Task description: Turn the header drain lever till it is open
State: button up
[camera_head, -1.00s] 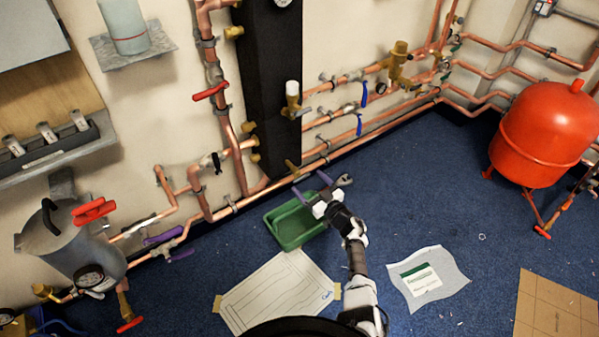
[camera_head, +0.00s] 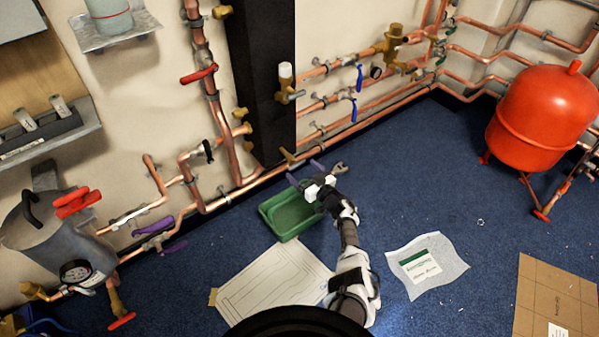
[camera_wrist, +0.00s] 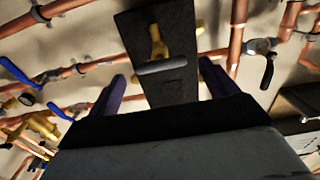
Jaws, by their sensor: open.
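The header is a tall black column (camera_head: 262,80) on the wall. At its foot a brass drain valve (camera_head: 288,155) sticks out. In the wrist view the brass valve (camera_wrist: 157,43) carries a grey lever (camera_wrist: 162,66), lying crosswise to the column. My gripper (camera_head: 304,172) has two purple fingers, apart and empty, just in front of and below the valve in the head view. In the wrist view the lever shows between the fingertips, beyond them; I see no contact. The lever is hard to make out in the head view.
Copper pipes (camera_head: 330,139) with blue levers run along the wall to the right. A red vessel (camera_head: 540,105) stands at right. The blue floor between is mostly clear.

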aim_at(297, 165)
jog(key=shift+b+x, duration=0.45)
jog(key=shift+x, duration=0.95)
jog(key=shift+c, duration=0.2)
jog(key=c, duration=0.9)
